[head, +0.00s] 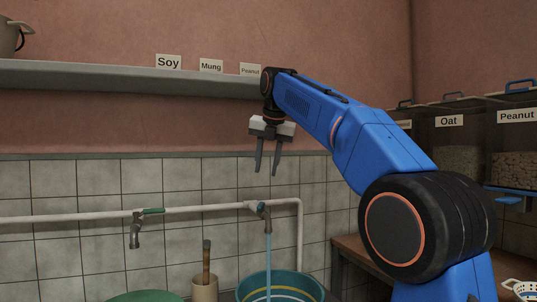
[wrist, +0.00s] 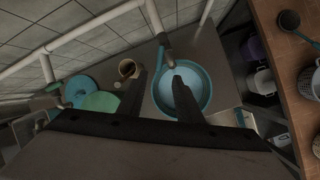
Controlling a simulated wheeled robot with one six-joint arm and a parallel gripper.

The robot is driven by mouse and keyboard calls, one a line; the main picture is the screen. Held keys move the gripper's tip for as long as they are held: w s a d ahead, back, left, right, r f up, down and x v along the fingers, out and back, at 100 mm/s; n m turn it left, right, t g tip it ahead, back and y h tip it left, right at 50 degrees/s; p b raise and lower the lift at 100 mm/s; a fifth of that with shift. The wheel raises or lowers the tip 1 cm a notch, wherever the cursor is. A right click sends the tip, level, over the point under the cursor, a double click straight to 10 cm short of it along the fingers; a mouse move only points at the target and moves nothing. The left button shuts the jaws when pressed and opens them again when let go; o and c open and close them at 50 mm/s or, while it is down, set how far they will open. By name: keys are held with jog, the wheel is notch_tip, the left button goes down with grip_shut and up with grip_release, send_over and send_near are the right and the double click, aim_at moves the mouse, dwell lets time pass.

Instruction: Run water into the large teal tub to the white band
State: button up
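The large teal tub (head: 313,283) stands under the right tap (head: 262,207), cut off by the bottom of the head view. A thin blue stream of water (head: 268,250) runs from this tap into the tub. Pale rings show inside the tub; I cannot tell the water level against the white band. The wrist view shows the tub (wrist: 208,91) from above with light blue water (wrist: 183,82) in it. My gripper (head: 266,170) is empty, its fingers apart, above the right tap. In the wrist view one finger hides part of the tub.
A left tap (head: 135,230) with a green handle shows no stream. A green round thing (head: 145,297) and a tan pot (head: 205,289) with a wooden handle stand left of the tub. A shelf (head: 110,76) runs along the wall. Bins (head: 459,160) and a wooden counter (wrist: 275,60) are at the right.

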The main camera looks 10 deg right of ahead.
jog(key=shift+v, duration=2.1)
jog(key=shift+f, duration=0.1)
dwell(3.5)
jog(key=n+t+h, duration=0.3)
jog(key=t+h, duration=0.4)
jog(key=t, duration=0.5)
send_near(261, 205)
jog(key=x, duration=0.9)
jog(key=f+x, duration=0.1)
jog(key=x, duration=0.4)
jog(key=shift+w+a, duration=0.15)
jog(key=shift+a, duration=0.05)
